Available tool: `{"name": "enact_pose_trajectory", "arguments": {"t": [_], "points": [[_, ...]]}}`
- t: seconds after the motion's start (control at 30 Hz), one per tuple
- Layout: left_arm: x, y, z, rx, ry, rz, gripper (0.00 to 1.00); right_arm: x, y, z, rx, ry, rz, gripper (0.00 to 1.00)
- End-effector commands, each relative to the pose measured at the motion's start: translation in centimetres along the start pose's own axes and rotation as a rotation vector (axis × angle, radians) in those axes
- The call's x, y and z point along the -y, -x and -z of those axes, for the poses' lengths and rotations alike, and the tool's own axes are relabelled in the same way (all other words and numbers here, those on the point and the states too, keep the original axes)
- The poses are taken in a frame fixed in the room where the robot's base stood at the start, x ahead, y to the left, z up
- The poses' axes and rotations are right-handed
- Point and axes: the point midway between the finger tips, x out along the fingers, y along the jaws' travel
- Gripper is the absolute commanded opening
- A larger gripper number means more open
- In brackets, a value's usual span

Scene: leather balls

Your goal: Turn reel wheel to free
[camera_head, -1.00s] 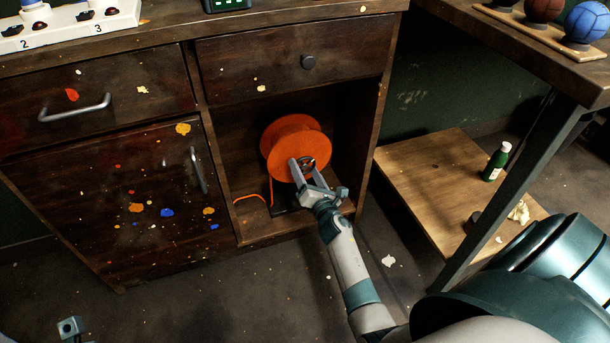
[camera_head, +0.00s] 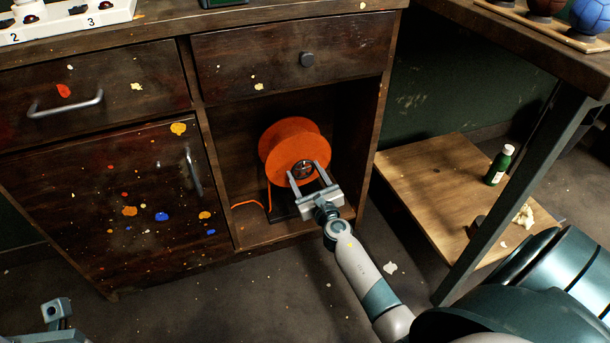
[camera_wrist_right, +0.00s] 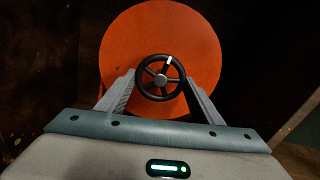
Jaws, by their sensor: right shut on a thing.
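The orange reel (camera_head: 287,145) sits in the open compartment of the cabinet, with an orange cord trailing to the left. Its small black spoked wheel (camera_head: 303,170) is on the front face. In the right wrist view the wheel (camera_wrist_right: 161,77) shows a white mark near the top of its rim. My right gripper (camera_head: 306,173) is at the wheel, one finger on each side, shut on it. The fingers also flank the wheel in the wrist view (camera_wrist_right: 161,90). Part of my left gripper (camera_head: 56,309) shows at the bottom left; its fingers are unclear.
A table leg (camera_head: 515,190) and a low wooden shelf (camera_head: 425,185) with a green bottle (camera_head: 499,165) stand at right. The floor in front is mostly clear.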

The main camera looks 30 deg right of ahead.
Motion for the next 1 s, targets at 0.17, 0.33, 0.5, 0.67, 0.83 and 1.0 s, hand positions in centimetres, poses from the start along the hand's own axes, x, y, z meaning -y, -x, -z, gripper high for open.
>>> {"name": "enact_pose_trajectory", "arguments": {"t": [0.17,0.33,0.5,0.67,0.83,1.0], "points": [[-0.02,-0.02,0.05,-0.002,0.001,0.0,0.0,0.01,0.04,0.1,-0.001,0.05,-0.001,0.38],[-0.03,-0.01,0.05,-0.002,0.001,0.0,0.0,-0.01,0.04,0.1,-0.002,0.065,-0.001,0.38],[-0.03,0.0,0.06,-0.002,0.001,0.0,0.0,-0.01,0.04,0.11,-0.002,0.066,-0.001,0.38],[-0.03,0.06,0.05,0.001,0.001,0.002,0.0,0.0,0.04,0.11,-0.002,0.066,-0.001,0.7],[-0.03,0.16,0.03,0.005,0.001,0.003,0.0,0.01,0.03,0.07,-0.001,0.064,-0.001,0.79],[-0.02,0.19,0.02,0.006,0.001,0.004,0.0,0.02,0.04,0.04,-0.001,0.063,-0.001,0.79]]}}
